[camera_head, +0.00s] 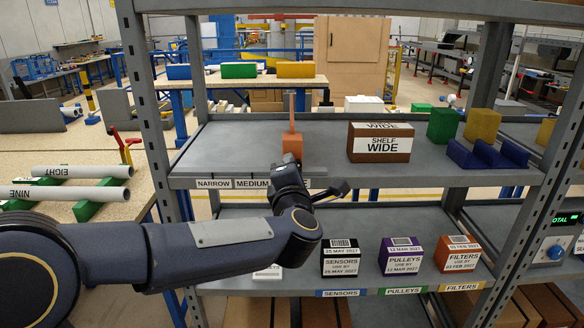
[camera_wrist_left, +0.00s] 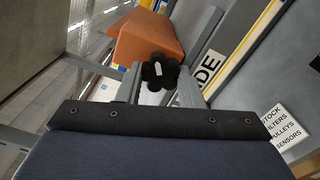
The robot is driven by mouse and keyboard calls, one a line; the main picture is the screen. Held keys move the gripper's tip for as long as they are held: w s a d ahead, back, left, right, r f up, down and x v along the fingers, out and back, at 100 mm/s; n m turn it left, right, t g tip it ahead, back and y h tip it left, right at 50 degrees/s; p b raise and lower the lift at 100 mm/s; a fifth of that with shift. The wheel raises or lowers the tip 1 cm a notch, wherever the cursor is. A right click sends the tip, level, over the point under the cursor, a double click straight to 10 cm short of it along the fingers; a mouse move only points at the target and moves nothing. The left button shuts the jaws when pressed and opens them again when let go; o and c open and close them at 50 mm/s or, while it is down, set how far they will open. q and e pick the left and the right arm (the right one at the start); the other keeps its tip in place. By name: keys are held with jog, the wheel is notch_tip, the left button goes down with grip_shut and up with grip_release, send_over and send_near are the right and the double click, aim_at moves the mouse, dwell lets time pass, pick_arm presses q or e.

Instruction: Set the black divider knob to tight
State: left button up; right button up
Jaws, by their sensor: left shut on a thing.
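The black lobed knob (camera_wrist_left: 158,71) with a small white mark shows in the left wrist view, in front of an orange block (camera_wrist_left: 148,40). My left gripper (camera_wrist_left: 160,85) is shut on the knob, one finger on each side. In the head view my left gripper (camera_head: 288,174) is at the front edge of the upper shelf, just below the orange divider (camera_head: 292,145), and hides the knob. The shelf-edge labels read NARROW (camera_head: 213,184) and MEDIUM (camera_head: 252,184); a label ending in DE (camera_wrist_left: 210,68) shows in the wrist view. No label reading tight is visible.
A brown box marked SHELF WIDE (camera_head: 380,155) stands right of the divider on the upper shelf (camera_head: 235,150). Sensors (camera_head: 340,257), pulleys (camera_head: 401,256) and filters (camera_head: 458,254) boxes stand on the lower shelf.

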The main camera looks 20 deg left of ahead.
pick_arm(q)
jog(key=shift+d+m+p, duration=0.1)
jog(key=shift+m+p, duration=7.75)
jog(key=shift+m, duration=6.55)
jog(key=o, duration=1)
jog(key=shift+r, duration=0.1)
